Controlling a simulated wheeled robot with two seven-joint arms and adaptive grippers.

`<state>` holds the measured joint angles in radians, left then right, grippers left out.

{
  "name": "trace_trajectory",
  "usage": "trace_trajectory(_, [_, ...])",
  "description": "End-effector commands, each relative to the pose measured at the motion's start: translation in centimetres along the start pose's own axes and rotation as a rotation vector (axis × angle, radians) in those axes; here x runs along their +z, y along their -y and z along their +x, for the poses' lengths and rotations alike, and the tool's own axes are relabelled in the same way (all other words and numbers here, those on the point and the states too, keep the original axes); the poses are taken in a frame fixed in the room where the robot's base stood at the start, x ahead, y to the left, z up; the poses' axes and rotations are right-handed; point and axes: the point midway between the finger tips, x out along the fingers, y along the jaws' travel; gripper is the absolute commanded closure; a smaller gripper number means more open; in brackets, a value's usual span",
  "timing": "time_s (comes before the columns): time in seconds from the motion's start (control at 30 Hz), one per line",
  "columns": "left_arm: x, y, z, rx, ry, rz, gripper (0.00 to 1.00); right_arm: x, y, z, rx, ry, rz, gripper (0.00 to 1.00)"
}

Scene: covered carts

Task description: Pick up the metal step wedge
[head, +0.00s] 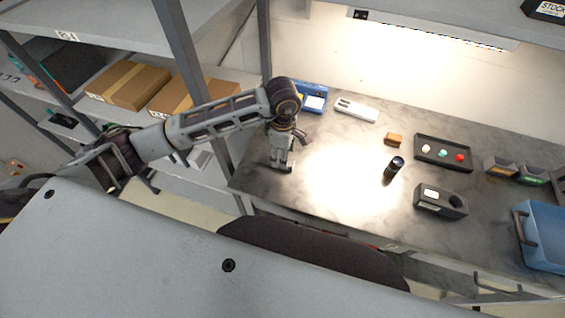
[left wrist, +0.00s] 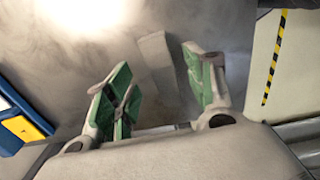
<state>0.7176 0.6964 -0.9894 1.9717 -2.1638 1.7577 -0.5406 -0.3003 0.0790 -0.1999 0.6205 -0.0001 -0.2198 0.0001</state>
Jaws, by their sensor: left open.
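The metal step wedge (left wrist: 155,50) appears to be the plain grey block on the worktop in the left wrist view, just beyond and between my fingers. My left gripper (left wrist: 157,76) is open, with green-padded fingers on either side of the block's near end. I cannot tell whether the pads touch it. In the head view my left gripper (head: 283,160) points down over the left end of the worktop. There the wedge is hidden or cannot be told apart from the fingers. My right gripper is not in view.
The worktop (head: 320,215) holds a blue case (head: 314,92), a white device (head: 357,109), a small brown block (head: 393,139), a black cylinder (head: 393,168), a dark tray (head: 429,145) and a dark grey holder (head: 430,202). A shelf post (head: 190,70) stands beside my left arm.

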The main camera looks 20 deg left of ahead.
Motion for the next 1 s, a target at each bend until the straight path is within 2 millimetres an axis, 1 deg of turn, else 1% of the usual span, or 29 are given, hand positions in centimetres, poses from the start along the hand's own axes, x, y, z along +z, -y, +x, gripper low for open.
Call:
trace_trajectory(0.1, [-0.2, 0.1, 1.0, -0.004, -0.001, -0.002, 0.46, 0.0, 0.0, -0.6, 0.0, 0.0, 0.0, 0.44])
trace_trajectory(0.2, [-0.1, 0.1, 2.1, -0.003, 0.0, -0.001, 0.46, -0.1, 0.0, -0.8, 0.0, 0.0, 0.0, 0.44])
trace_trajectory(0.33, [-0.1, 0.0, 2.9, -0.002, -0.001, 0.0, 0.46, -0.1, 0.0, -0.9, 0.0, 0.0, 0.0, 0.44])
trace_trajectory(0.83, [-0.1, 0.0, 3.2, -0.001, 0.0, 0.0, 0.46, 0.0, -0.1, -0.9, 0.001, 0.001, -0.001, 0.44])
trace_trajectory(0.87, [-0.1, 0.0, 3.2, -0.001, 0.0, 0.0, 0.48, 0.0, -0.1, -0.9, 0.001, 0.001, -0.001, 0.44])
trace_trajectory(1.0, [-0.1, 0.0, 3.2, -0.001, -0.001, 0.0, 0.66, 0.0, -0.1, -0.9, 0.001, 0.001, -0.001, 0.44])
